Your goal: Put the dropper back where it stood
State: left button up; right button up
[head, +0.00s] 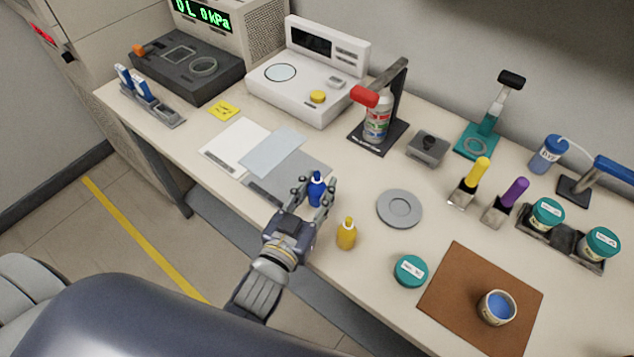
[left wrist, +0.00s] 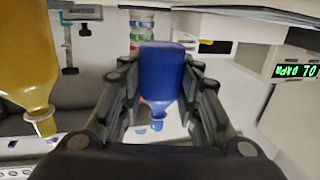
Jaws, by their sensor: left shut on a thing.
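My left gripper (head: 315,193) is shut on a small blue dropper bottle (head: 316,184) with a narrow tip, held upright at the front edge of the bench. In the left wrist view the blue bottle (left wrist: 161,72) sits between the two fingers and appears upside down. I cannot tell whether its base touches the bench. A similar yellow dropper bottle (head: 346,235) stands on the bench to the right of the gripper; it also shows in the left wrist view (left wrist: 28,55). My right gripper is not in view.
A grey round dish (head: 399,208) lies right of the gripper. A teal lid (head: 411,271) and a brown mat (head: 459,315) with an open jar (head: 497,307) lie front right. A grey mat (head: 300,172) and papers (head: 236,140) lie behind left.

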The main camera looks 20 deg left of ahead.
aim_at(317, 200)
pick_arm(q)
notch_tip(317, 200, down, 3)
jog(key=shift+r, duration=0.1)
jog(key=shift+f, duration=0.25)
jog(key=o, duration=1.1)
jog(key=shift+c, duration=0.2)
